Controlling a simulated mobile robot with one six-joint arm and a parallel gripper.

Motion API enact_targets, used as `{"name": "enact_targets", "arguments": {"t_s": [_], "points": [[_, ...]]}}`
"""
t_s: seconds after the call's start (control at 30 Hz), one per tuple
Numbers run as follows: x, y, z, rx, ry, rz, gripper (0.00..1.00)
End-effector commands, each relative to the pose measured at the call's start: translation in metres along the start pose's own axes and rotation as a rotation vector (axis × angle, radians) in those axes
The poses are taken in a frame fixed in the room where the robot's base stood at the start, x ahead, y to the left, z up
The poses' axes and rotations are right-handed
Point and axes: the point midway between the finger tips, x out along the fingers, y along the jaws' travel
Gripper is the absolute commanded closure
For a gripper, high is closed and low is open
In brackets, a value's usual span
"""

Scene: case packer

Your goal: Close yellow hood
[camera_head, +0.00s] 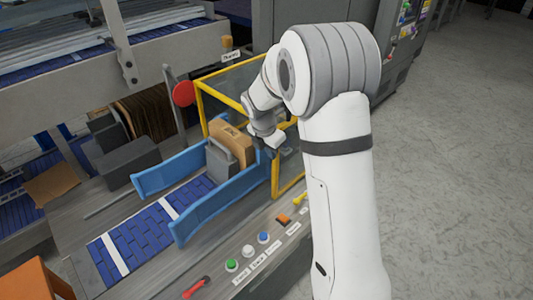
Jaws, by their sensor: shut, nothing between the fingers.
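The yellow hood (276,178) is a yellow frame with clear panes, standing over the end of the conveyor in the middle of the view. My arm hides much of its right and upper side. My gripper (272,152) is at the hood, beside the tan carton and near the right blue guide. Its fingers are small and partly dark against the background. It is shut with nothing in it. I cannot tell whether it touches the frame, or how far the hood is open.
A tan carton (232,143) and a grey block (221,161) stand between blue guides (218,207) on the blue conveyor (145,238). A red disc (183,94) stands left of the hood. Buttons (248,251) line the front ledge. Grey floor (455,170) is clear at right.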

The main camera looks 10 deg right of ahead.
Motion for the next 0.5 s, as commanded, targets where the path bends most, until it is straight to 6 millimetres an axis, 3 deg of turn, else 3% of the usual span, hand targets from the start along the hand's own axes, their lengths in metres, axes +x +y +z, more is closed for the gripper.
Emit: {"name": "enact_targets", "arguments": {"t_s": [0.23, 0.5], "points": [[-0.013, 0.003, -0.035, 0.002, 0.001, -0.001, 1.00], [-0.075, 0.003, -0.033, 0.004, 0.001, -0.002, 1.00]]}}
